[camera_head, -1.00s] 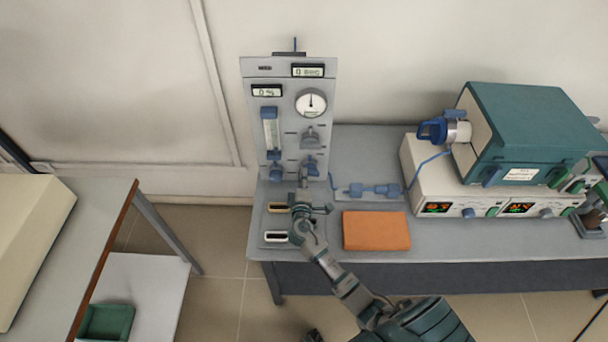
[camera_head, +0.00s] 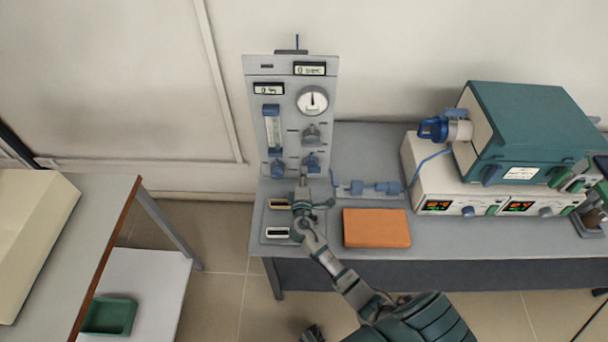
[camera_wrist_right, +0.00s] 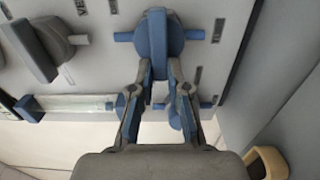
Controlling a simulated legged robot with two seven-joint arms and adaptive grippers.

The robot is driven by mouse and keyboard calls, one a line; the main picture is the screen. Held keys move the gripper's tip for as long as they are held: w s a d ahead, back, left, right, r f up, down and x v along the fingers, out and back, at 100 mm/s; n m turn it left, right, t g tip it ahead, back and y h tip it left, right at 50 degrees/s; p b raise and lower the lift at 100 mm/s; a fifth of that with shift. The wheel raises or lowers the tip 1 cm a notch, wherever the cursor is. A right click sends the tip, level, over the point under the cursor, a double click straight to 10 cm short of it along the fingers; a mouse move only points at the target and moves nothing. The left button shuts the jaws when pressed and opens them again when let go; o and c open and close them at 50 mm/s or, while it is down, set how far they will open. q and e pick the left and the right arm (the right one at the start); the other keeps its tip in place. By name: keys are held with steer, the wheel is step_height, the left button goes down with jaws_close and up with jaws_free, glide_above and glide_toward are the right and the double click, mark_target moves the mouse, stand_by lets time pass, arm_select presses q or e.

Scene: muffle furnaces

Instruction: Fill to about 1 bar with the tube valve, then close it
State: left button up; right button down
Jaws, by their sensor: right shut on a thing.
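A grey upright panel (camera_head: 257,150) stands on the bench. It carries a round white gauge (camera_head: 312,101) with a dark needle pointing roughly up, and two small displays, the upper one (camera_head: 310,69) and the left one (camera_head: 268,89), which seem to start with 0. A blue valve (camera_head: 312,161) sits at its lower right; in the right wrist view the blue valve (camera_wrist_right: 157,40) has a flat handle. My right gripper (camera_head: 304,180) is at the panel, its fingers (camera_wrist_right: 159,78) shut on that handle.
A flow tube (camera_head: 271,130) and blue knob (camera_head: 277,169) are left of the valve; a grey knob (camera_head: 312,134) is above it. Blue tubing (camera_head: 420,166) runs right toward the teal furnace (camera_head: 525,125). An orange block (camera_head: 376,228) lies on the bench beside my right arm.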

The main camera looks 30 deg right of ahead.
steer(key=c, duration=1.2)
jaws_free()
steer(key=shift+a+f, duration=0.2)
steer(key=shift+f, duration=0.15)
steer(key=shift+c, duration=0.2)
steer(key=shift+o, duration=0.5)
steer(key=shift+r, duration=0.1)
steer(key=v, duration=1.2)
